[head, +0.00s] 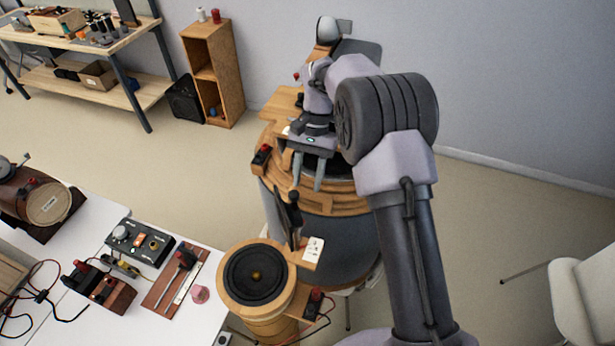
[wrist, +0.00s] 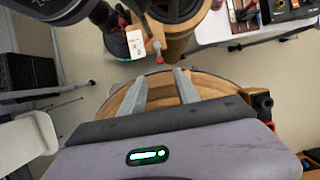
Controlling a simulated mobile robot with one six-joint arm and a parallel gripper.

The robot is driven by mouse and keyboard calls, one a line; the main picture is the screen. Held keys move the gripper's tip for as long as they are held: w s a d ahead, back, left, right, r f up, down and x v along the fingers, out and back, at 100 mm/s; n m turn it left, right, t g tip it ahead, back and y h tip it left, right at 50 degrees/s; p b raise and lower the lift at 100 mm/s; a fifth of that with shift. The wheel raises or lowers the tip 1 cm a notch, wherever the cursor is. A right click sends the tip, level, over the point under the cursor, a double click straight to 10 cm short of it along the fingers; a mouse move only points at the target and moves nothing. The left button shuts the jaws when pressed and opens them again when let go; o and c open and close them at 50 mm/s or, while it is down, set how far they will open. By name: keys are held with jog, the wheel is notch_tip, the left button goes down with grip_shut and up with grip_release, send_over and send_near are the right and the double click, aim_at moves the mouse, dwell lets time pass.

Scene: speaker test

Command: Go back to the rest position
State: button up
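My gripper (head: 308,178) hangs above a large grey drum-shaped body (head: 320,240) with a layered wooden rim, in the head view. Its two grey fingers are apart with nothing between them. The wrist view also shows the gripper (wrist: 161,80) open and empty over the round wooden top (wrist: 215,88). My arm covers much of the drum's right and back side in the head view. I cannot tell whether the fingertips touch the rim.
A wooden speaker (head: 256,275) with a black cone stands in front of the drum. A white table (head: 215,262) at lower left holds a test box (head: 139,243) and tools. A wooden shelf (head: 212,75) stands behind. A white chair (head: 585,295) is at right. Floor between is clear.

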jog(key=s+d+r+t+b, duration=0.5)
jog(key=s+d+r+b, duration=0.1)
jog(key=s+r+b, duration=0.3)
jog(key=s+d+f+t+b, duration=0.1)
jog(key=s+f+t+b, duration=0.1)
jog(key=s, duration=0.6)
jog(key=s+d+f+t+b, duration=0.2)
jog(key=s+b, duration=0.4)
jog(key=s, duration=0.3)
notch_tip(320, 180, down, 2)
jog(key=shift+d+f+m+t+y, duration=0.25)
jog(key=shift+d+m+t+y, duration=0.05)
jog(key=shift+t, duration=0.2)
